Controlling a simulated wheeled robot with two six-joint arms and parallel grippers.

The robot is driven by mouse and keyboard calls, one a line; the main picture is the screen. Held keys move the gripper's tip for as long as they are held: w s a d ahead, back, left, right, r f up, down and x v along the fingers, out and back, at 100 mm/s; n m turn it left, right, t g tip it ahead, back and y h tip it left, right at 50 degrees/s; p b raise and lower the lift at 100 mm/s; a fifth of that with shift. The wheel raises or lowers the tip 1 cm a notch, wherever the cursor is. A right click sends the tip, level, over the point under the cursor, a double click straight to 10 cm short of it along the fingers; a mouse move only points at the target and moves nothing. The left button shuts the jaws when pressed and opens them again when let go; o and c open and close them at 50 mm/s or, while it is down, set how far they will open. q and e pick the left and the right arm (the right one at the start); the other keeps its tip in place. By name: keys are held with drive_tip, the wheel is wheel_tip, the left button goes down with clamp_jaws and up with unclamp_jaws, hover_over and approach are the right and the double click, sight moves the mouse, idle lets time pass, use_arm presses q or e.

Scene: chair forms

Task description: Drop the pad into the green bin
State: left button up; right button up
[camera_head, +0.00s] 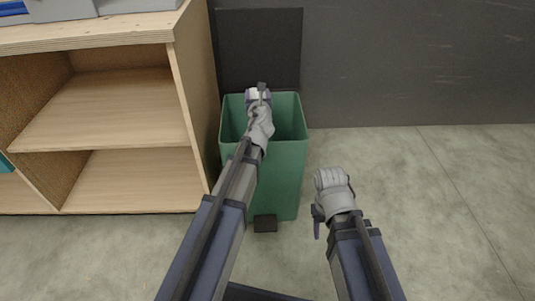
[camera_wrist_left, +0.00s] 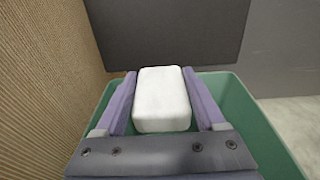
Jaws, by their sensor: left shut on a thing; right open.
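The pad is a white rounded block. My left gripper (camera_wrist_left: 161,98) is shut on the pad (camera_wrist_left: 162,104), with one purple finger at each side of it. In the head view my left gripper (camera_head: 259,96) is over the opening of the green bin (camera_head: 283,165), and a bit of the pad (camera_head: 253,95) shows there. The green bin also shows below the pad in the left wrist view (camera_wrist_left: 245,115). My right gripper (camera_head: 318,214) is open and empty, to the right of the bin and in front of it. The bin's inside bottom is hidden.
A wooden shelf unit (camera_head: 110,180) stands close at the left of the bin. The bin's dark lid (camera_head: 262,45) stands upright behind it against a dark wall (camera_head: 400,60). A dark pedal (camera_head: 265,223) is at the bin's foot. The floor at the right is clear.

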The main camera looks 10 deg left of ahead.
use_arm(q)
drive_tip(key=shift+f, duration=0.5)
drive_tip(key=shift+r, duration=0.1)
use_arm(e)
drive_tip(key=shift+f, duration=0.4)
use_arm(q)
drive_tip(key=o, duration=1.3)
drive_tip(key=shift+s, duration=0.1)
drive_tip(key=p+v, duration=0.1)
drive_tip(key=v, duration=0.6)
drive_tip(key=shift+s, duration=0.3)
use_arm(e)
drive_tip(key=shift+r, duration=0.55)
use_arm(q)
drive_tip(key=shift+d, duration=0.1)
